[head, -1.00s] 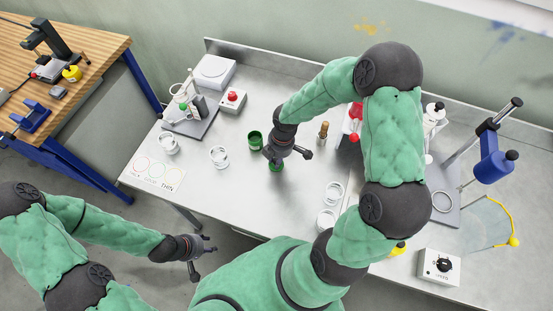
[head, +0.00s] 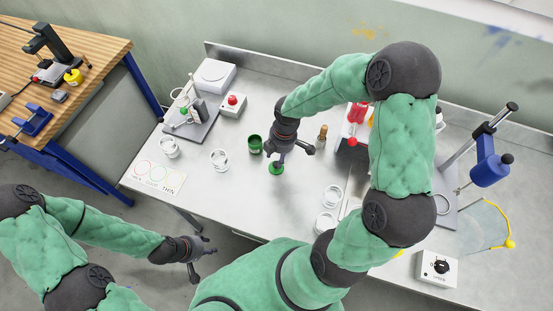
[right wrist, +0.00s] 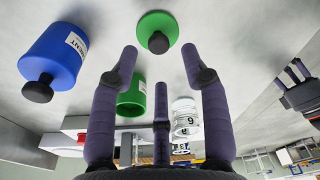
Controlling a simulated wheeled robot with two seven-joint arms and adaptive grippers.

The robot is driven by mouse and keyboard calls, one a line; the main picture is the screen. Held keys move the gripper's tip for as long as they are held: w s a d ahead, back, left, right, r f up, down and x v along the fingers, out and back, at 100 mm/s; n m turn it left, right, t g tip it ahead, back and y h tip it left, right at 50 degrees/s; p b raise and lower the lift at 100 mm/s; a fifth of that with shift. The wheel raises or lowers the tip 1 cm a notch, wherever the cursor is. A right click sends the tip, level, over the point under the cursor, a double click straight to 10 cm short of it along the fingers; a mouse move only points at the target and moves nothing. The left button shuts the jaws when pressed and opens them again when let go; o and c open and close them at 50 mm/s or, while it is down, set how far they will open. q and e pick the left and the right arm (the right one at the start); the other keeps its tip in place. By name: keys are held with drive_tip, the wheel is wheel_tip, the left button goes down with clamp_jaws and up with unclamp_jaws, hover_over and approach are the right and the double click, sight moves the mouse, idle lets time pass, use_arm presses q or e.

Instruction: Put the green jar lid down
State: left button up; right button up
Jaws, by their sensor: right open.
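The green jar lid (head: 276,168) lies on the steel table below my right gripper (head: 294,154). In the right wrist view the lid (right wrist: 155,24) is a green disc with a black knob, beyond the spread fingertips and apart from them. My right gripper (right wrist: 159,58) is open and empty. The green jar (head: 255,143) stands open just left of the lid; it also shows in the right wrist view (right wrist: 132,100). My left gripper (head: 203,262) is open and empty, off the table's front edge at lower left.
Glass jars (head: 219,158) stand around, some near the front. A blue lidded container (right wrist: 52,55) shows in the wrist view. A card with rings (head: 158,178) lies at the left corner. A red-button box (head: 233,105) and a small brown bottle (head: 322,132) stand behind.

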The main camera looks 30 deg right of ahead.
wheel_tip(320, 180, up, 7)
drive_tip(key=p, duration=0.1)
drive_tip(key=shift+s+d, duration=0.15)
drive_tip(key=shift+d, duration=0.3)
